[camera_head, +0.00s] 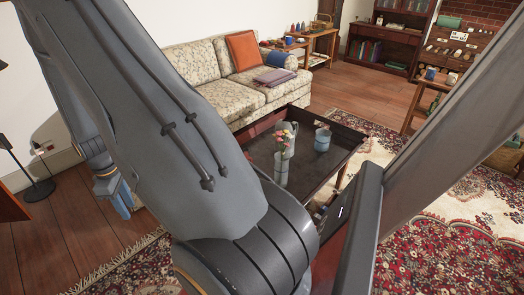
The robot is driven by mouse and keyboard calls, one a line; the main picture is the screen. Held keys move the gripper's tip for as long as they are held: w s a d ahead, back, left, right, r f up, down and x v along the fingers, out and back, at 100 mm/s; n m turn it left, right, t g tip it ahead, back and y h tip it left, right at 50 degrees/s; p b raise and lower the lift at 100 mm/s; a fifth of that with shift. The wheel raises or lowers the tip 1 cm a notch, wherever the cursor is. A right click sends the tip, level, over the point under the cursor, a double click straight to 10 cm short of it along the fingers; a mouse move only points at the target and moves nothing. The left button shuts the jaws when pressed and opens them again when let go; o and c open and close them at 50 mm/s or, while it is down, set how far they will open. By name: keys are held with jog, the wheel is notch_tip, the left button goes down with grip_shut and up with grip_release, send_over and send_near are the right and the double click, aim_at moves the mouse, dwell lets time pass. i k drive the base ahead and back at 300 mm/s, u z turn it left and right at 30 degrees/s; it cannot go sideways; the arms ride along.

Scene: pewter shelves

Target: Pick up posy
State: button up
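The posy (284,140) is a small bunch of pink and yellow flowers on green stems. It stands upright in a pale grey vase (281,170) on the dark coffee table (338,160), near the middle of the view. Large grey links of my own arm fill the left and centre foreground, close to the table's near-left side. Nothing is seen touching the posy.
A blue-grey pot (322,140) stands right of the posy, and a pale pitcher (289,129) stands just behind it. A floral sofa (215,75) with an orange cushion (243,51) is behind the table. A patterned rug (440,240) covers the right floor.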

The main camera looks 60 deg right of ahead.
aim_at(286, 133)
jog(key=i, duration=0.6)
jog(key=z, duration=2.5)
jog(key=i, duration=0.5)
jog(key=u, duration=0.05)
